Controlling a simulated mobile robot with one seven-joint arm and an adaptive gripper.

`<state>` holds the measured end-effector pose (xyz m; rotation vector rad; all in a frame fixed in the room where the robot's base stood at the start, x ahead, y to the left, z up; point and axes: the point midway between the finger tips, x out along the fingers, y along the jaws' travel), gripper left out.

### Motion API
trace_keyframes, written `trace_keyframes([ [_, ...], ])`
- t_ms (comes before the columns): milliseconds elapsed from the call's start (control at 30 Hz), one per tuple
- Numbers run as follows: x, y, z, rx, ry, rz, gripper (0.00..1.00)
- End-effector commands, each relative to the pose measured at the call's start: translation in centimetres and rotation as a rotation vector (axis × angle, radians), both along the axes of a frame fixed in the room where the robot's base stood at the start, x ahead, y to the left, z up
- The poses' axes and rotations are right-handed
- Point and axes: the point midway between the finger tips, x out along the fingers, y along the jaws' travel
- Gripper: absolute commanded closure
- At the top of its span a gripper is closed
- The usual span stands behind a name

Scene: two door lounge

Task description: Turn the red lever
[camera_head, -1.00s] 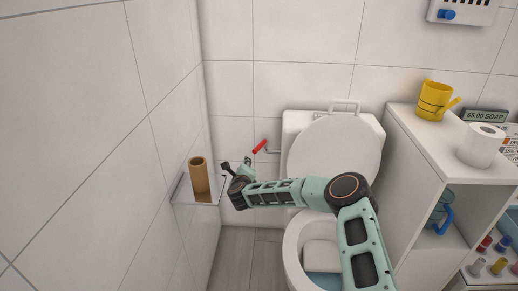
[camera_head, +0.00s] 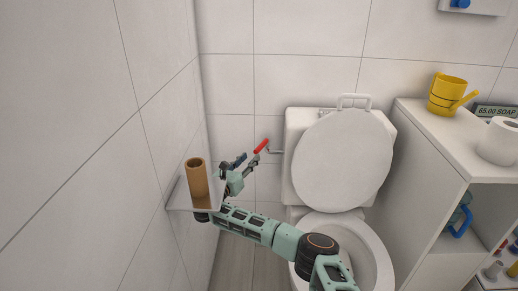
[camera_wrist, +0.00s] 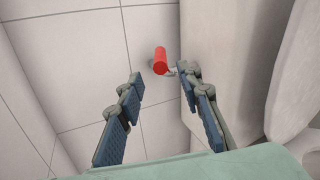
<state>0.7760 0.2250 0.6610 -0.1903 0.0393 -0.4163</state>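The red lever (camera_head: 261,146) is a short red handle on a metal arm at the left side of the toilet tank (camera_head: 299,127). In the wrist view the red lever (camera_wrist: 160,60) stands beyond my fingertips, between their lines and nearer the right finger. My gripper (camera_head: 246,158) is just left of and below the lever in the head view. In the wrist view my gripper (camera_wrist: 160,80) is open, with its two blue-padded fingers apart and nothing between the pads. Whether the right fingertip touches the lever's metal arm, I cannot tell.
A small wall shelf (camera_head: 178,197) with a cardboard tube (camera_head: 197,178) is close left of my gripper. The toilet lid (camera_head: 343,160) is up at right. A white cabinet (camera_head: 425,185) holds a yellow watering can (camera_head: 446,95) and a paper roll (camera_head: 498,141).

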Motion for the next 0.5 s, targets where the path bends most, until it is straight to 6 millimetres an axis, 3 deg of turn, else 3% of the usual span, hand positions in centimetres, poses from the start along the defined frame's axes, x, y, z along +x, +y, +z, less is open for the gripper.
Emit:
trace_keyframes([
  [300, 5.3, -2.4, -0.3, -0.004, 0.001, -0.001, 0.67],
  [500, 7.7, -3.4, -0.2, -0.005, 0.001, 0.001, 0.67],
])
